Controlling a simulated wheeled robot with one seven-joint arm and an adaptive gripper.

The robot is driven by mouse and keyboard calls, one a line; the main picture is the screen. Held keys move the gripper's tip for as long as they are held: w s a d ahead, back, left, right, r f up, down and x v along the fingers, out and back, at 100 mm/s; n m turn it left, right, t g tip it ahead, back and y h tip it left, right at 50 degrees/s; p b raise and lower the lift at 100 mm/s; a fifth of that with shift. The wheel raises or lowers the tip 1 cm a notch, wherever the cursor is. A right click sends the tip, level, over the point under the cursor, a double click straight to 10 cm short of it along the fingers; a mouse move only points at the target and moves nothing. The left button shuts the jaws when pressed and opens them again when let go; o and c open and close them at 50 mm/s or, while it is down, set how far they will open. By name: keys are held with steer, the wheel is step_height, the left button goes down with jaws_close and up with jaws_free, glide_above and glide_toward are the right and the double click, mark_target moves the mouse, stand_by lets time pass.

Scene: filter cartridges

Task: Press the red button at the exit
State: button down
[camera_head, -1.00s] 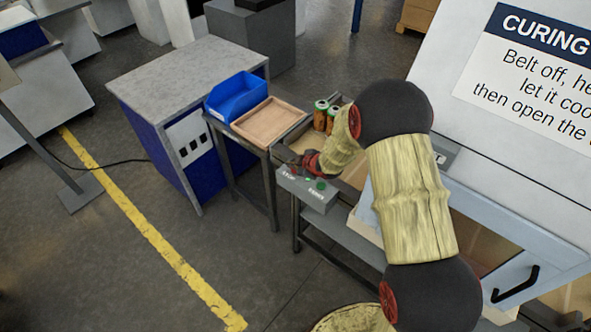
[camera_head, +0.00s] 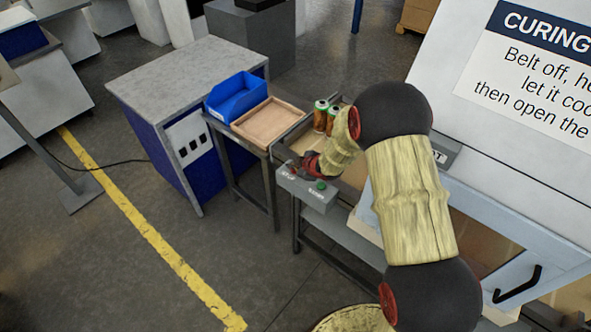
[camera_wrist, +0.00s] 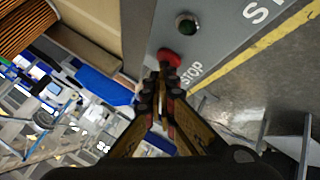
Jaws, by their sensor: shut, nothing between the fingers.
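The grey control box (camera_head: 313,195) stands at the end of the conveyor. The green button also shows in the head view (camera_head: 321,185). My gripper (camera_wrist: 163,82) is shut and empty. Its fingertips are right at the near edge of the red button and partly overlap it; I cannot tell whether they touch. In the head view my gripper (camera_head: 306,165) is over the box's left end and largely hides the red button.
Two cans (camera_head: 320,116) stand on the conveyor end behind my gripper. A wooden tray (camera_head: 266,123) and a blue bin (camera_head: 236,97) sit on a stand to the left. The oven-like machine with the curing sign (camera_head: 530,70) is at right. Floor at front left is clear.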

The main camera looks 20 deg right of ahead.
steer(key=shift+r+p, duration=0.75)
steer(key=shift+r, duration=0.1)
steer(key=shift+r, duration=0.1)
step_height(320, 180, up, 5)
steer(key=p, duration=0.4)
stand_by(0.7)
